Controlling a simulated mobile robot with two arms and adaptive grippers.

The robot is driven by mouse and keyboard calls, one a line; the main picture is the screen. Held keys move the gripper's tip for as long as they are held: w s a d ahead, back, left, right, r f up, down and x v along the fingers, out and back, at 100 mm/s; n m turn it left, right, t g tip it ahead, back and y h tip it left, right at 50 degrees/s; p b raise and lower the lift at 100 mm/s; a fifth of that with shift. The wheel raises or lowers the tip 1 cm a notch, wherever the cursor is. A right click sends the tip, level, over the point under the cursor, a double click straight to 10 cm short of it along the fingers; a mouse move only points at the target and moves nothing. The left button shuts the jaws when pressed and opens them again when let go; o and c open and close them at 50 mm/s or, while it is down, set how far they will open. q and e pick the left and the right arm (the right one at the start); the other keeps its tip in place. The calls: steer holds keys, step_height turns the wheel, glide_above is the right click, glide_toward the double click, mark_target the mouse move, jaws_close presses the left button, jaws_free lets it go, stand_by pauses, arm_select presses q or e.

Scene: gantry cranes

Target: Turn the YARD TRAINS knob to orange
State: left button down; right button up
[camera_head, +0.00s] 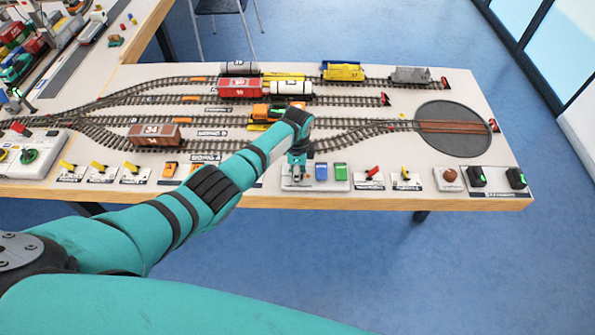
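My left arm reaches across the front of the layout. Its gripper (297,174) points down at the left end of a pale control panel (314,186) on the table's front edge. Whatever lies under the fingertips is mostly hidden, and I cannot tell whether they touch or grip it. A blue block (321,172) and a green block (340,173) stand on this panel just right of the gripper. No YARD TRAINS lettering is readable, so I cannot tell which control is that knob. A green round knob (30,156) sits on a white panel at the far left. My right gripper is not in view.
A red lever (373,173), a yellow lever (405,174) and a brown-red dome (449,174) stand along the front right. Model trains, including a brown wagon (155,135) and yellow wagon (343,71), stand on tracks behind. A turntable (453,140) is at right.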

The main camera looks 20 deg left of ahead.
arm_select(q)
steer(key=c, duration=1)
jaws_free()
steer(key=shift+o, duration=0.2)
step_height(320, 180, up, 12)
